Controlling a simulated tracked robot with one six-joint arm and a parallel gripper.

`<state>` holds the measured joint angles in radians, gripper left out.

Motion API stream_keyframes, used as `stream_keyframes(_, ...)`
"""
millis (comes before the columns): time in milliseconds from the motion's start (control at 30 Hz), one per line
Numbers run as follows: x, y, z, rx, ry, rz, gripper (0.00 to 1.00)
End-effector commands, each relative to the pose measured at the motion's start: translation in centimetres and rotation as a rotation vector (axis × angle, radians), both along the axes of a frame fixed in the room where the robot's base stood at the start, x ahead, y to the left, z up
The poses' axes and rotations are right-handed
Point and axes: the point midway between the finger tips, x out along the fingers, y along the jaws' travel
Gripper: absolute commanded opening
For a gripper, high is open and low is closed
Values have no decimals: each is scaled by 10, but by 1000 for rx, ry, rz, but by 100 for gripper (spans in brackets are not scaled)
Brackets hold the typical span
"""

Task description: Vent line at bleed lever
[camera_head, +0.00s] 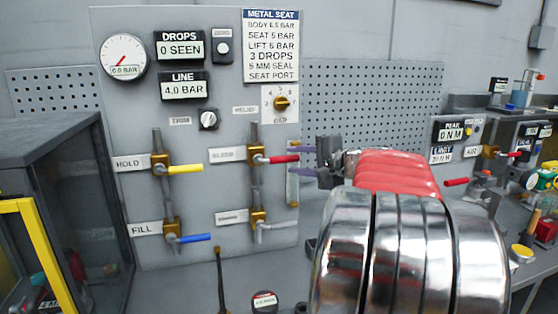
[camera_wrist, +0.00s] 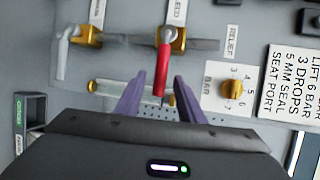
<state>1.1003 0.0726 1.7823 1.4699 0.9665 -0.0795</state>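The red bleed lever (camera_head: 281,159) sits on a brass valve on the vertical pipe and points right, across the pipe. In the wrist view the red lever (camera_wrist: 162,70) runs down between my two purple fingers. My gripper (camera_head: 304,161) is open in front of the lever's free end, with a finger on either side in the wrist view (camera_wrist: 160,78). Gaps show between the fingers and the lever. The line display (camera_head: 184,86) reads 4.0 BAR. The label by the lever is partly hidden in the wrist view.
A grey lever (camera_head: 278,225) is below the red one. A yellow HOLD lever (camera_head: 185,169) and a blue FILL lever (camera_head: 190,238) are left. A yellow-knobbed relief dial (camera_head: 281,103) is above. A dark glass-sided cabinet (camera_head: 75,200) stands at left.

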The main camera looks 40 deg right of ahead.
Motion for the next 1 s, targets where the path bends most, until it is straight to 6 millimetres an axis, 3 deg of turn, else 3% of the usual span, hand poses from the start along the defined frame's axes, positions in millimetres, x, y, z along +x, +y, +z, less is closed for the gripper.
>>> stream_keyframes(300,49,-4,-12,1,0,3,35)
stream_keyframes(500,70,-7,-17,0,0,1,35)
stream_keyframes(900,75,-9,-19,-1,-1,-2,35)
stream_keyframes(1000,75,-9,-19,-1,-1,-2,28)
